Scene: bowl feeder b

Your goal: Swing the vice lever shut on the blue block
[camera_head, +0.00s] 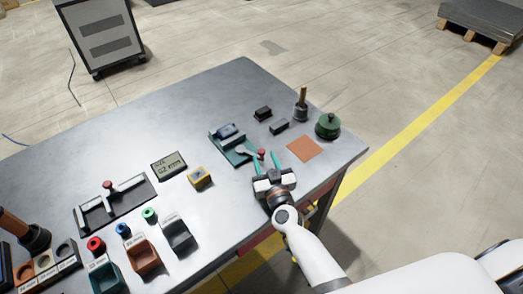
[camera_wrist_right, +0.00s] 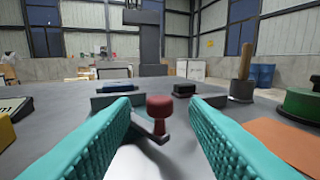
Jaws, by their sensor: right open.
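The vice (camera_head: 238,154) has a green base and grey jaws and stands on the steel table. The blue block (camera_head: 228,130) sits at the vice's far jaw; it also shows in the right wrist view (camera_wrist_right: 115,87). The vice lever is a grey bar that ends in a red knob (camera_head: 261,152); the knob stands upright in the right wrist view (camera_wrist_right: 160,104). My right gripper (camera_head: 265,164) is open, with teal fingers pointing at the vice. The knob appears between its fingertips, with a gap on both sides. My left gripper is not in view.
Two dark blocks (camera_head: 263,113), a wooden-handled tool (camera_head: 301,104), a green round part (camera_head: 327,126) and an orange pad (camera_head: 304,149) lie right of the vice. A yellow box (camera_head: 200,178) and a display (camera_head: 168,165) stand left. The table's far middle is bare.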

